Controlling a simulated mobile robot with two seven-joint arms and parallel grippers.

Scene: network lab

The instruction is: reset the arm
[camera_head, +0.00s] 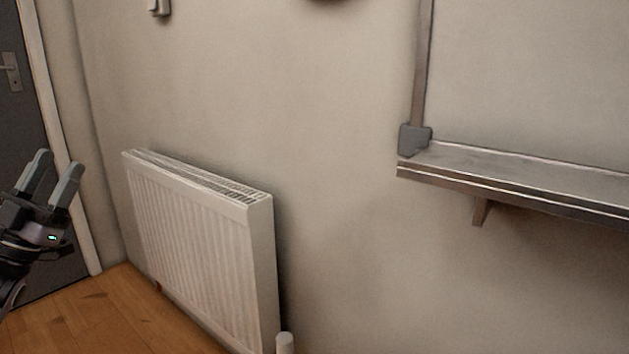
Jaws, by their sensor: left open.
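My left gripper (54,174) shows at the left edge of the head view, its fingers pointing up. The two grey fingers stand apart with a gap between them, and nothing is held. A small green light shows on the gripper's body. Part of my left arm comes in below it at the lower left. The gripper appears in front of the dark door and its frame. My right gripper and right arm are out of view.
A white radiator (200,251) stands against the beige wall, right of my left gripper. A whiteboard (530,75) with a metal ledge (520,175) is at the right. A dark door (22,130) is at the left. Wooden floor (95,320) shows at the lower left.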

